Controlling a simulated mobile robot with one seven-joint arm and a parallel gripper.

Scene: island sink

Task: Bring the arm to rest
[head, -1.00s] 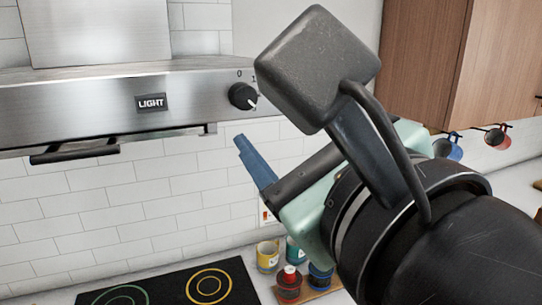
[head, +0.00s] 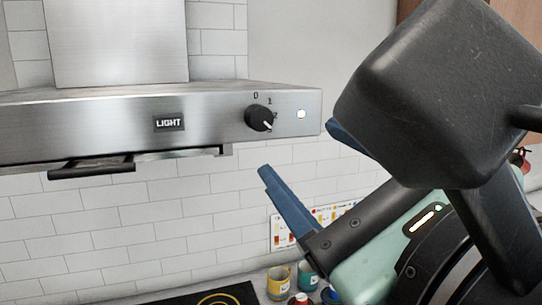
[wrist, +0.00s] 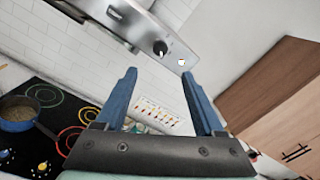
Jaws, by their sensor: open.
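My gripper (head: 300,148) is at the right in the head view, below and right of the range hood's control knob. Its two blue fingers are spread apart with nothing between them. The wrist view shows my gripper (wrist: 158,73) open and empty too, with the fingers pointing toward the tiled wall and hood. My dark wrist housing hides part of the right side of the head view. The black knob (head: 259,118) is on the steel hood (head: 90,125), apart from the fingers, with its pale mark toward the lower right.
A small bright round light (head: 301,114) is right of the knob. Below are a black cooktop (head: 205,296) and several cups, including a yellow one (head: 279,282). The wrist view shows a blue pan (wrist: 18,118) on the cooktop and a wooden cabinet (wrist: 275,85) at right.

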